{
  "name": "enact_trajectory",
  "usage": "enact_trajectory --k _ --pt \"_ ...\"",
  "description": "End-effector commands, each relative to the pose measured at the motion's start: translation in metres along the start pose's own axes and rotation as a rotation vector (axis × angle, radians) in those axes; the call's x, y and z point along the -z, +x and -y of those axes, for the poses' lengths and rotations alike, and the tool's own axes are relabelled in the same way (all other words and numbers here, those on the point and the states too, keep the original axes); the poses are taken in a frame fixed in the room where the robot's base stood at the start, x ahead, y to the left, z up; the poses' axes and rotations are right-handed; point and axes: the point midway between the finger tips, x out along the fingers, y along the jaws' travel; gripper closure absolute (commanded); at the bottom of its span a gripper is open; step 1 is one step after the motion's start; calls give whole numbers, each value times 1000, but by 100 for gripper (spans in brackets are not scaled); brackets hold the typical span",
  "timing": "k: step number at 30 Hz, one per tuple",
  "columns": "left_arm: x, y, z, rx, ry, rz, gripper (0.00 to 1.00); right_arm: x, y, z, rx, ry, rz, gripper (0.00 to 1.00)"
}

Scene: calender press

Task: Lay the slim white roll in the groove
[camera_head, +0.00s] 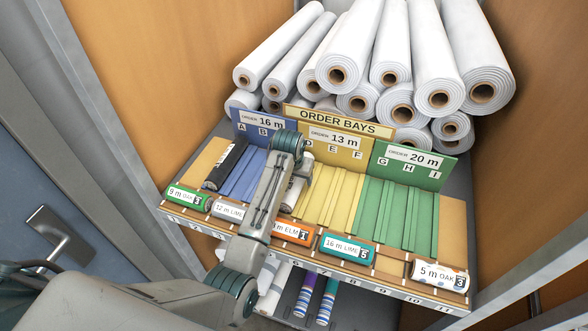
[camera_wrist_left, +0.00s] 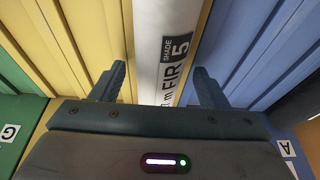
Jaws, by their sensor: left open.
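A slim white roll (camera_head: 296,187), labelled FIR and shade 5, lies lengthwise at the left edge of the yellow bays, partly hidden behind my left arm. In the left wrist view the white roll (camera_wrist_left: 156,45) runs between my fingers, with yellow on both sides and blue beyond to the right. It appears to lie in a yellow groove (camera_head: 325,195); its seating underneath is hidden. My left gripper (camera_wrist_left: 160,78) is open, with one finger on each side of the roll and visible gaps. The head view hides its fingers behind the arm. My right gripper is not in view.
A black roll (camera_head: 226,163) lies in the blue bays (camera_head: 243,178). The green bays (camera_head: 395,215) are empty. Several labelled rolls, including a teal one (camera_head: 346,250), line the front ledge. Large white rolls (camera_head: 345,50) are stacked behind the bay signs. Wooden walls stand at both sides.

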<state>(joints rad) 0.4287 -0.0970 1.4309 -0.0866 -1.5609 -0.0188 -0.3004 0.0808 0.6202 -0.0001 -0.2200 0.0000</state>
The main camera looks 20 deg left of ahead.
Motion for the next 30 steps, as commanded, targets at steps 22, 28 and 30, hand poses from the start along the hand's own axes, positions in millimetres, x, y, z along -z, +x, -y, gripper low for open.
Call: enact_trajectory --k 22,28,30 --pt "0 -113 0 0 0 0 31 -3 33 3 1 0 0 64" --pt "0 -114 0 0 0 0 31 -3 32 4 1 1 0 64" --pt "0 -114 0 0 0 0 31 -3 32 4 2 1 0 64"
